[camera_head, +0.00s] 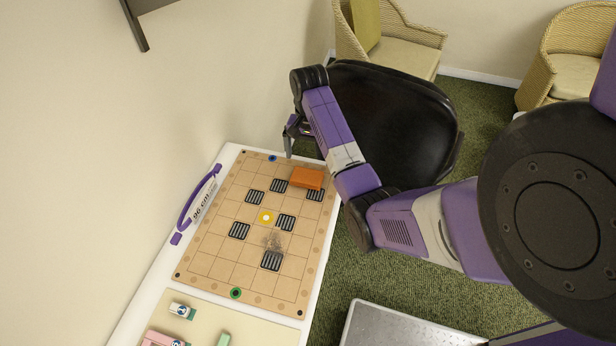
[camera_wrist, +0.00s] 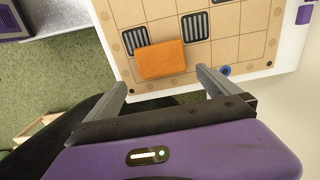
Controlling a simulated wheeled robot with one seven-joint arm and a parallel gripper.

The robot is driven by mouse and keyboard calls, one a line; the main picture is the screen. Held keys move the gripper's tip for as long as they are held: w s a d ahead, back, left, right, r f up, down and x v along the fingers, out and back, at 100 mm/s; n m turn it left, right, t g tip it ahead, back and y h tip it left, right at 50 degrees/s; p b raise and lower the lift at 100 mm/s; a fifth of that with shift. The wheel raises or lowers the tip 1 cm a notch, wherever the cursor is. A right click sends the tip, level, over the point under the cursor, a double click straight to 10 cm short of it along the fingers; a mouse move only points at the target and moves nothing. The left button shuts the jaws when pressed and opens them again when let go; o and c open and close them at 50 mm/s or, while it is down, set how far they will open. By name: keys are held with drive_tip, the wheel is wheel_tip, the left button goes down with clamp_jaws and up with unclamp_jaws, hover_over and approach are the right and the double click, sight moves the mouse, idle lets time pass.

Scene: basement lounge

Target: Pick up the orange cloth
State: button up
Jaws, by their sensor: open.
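The orange cloth (camera_head: 307,178) is a folded rectangular block. It lies flat near the far right corner of the tan gridded board (camera_head: 215,248), beside and partly over dark grilled squares. In the wrist view the orange cloth (camera_wrist: 161,59) lies ahead of my gripper, between the lines of the two fingers. My gripper (camera_wrist: 160,82) is open and empty, its fingers spread wide and apart from the cloth. In the head view my gripper (camera_head: 288,135) is beyond the board's far edge, to the upper left of the cloth, and partly hidden by its own wrist.
The board lies on a white table (camera_head: 152,299) against the wall. A black chair (camera_head: 400,120) stands close behind my arm. A metal surface (camera_head: 400,325) is at the lower right.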

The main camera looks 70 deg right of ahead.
sight(307, 175)
drive_tip(key=shift+w+a+f+p, duration=0.1)
drive_tip(key=shift+a+f+p, duration=0.1)
drive_tip(key=shift+f, duration=1.1)
drive_tip(key=shift+a+f+p, duration=0.1)
drive_tip(key=shift+f+p, duration=0.05)
drive_tip(key=shift+f, duration=1.2)
drive_tip(key=shift+w+a+f+p, duration=0.1)
drive_tip(key=shift+a+f+p, duration=0.1)
drive_tip(key=shift+f, duration=1.1)
drive_tip(key=c, duration=1.1)
drive_tip(key=shift+d+r, duration=0.1)
drive_tip(key=shift+r, duration=0.05)
